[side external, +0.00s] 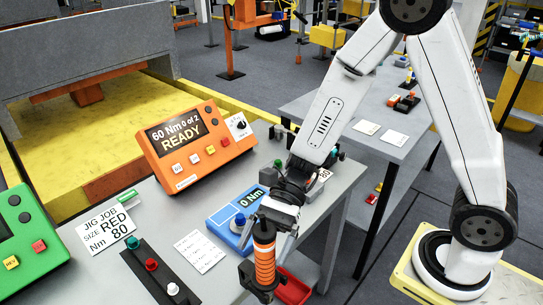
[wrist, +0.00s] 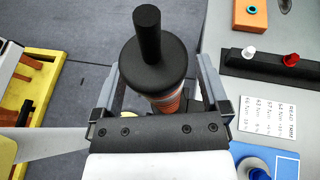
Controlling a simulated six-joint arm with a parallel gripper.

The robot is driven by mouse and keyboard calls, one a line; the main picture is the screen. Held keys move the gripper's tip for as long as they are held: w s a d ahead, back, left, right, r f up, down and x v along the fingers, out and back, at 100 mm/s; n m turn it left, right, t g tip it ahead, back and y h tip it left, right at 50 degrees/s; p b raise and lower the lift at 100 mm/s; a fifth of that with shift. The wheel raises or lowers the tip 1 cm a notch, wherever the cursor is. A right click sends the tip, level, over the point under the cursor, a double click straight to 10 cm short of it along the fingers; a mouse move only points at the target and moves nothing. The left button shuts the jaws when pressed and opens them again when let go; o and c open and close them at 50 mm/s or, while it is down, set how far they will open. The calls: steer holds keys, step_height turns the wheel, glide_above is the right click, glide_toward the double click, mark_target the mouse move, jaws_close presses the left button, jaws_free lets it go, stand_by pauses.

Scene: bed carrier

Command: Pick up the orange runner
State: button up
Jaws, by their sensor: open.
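The orange runner (side external: 264,262) is a ribbed orange cylinder with black ends, standing roughly upright near the table's front edge. In the wrist view, its black end and stub (wrist: 150,55) are in front, with a strip of orange body behind. My gripper (side external: 277,212) is at the runner's upper part in the side view. In the wrist view, the jaws of my gripper (wrist: 157,80) are open, one finger on each side of the runner. Small gaps show between the fingers and the runner. The runner's lower support is partly hidden.
A red tray (side external: 293,289) is close beside the runner. A blue meter (side external: 230,219) reading 0 Nm is just behind it. An orange controller (side external: 188,144) shows "60 Nm 0 of 2 READY". A black rail (side external: 150,272) with coloured sockets and a paper card (side external: 200,251) lie to the left.

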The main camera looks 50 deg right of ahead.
stand_by(0.4)
jaws_close()
stand_by(1.3)
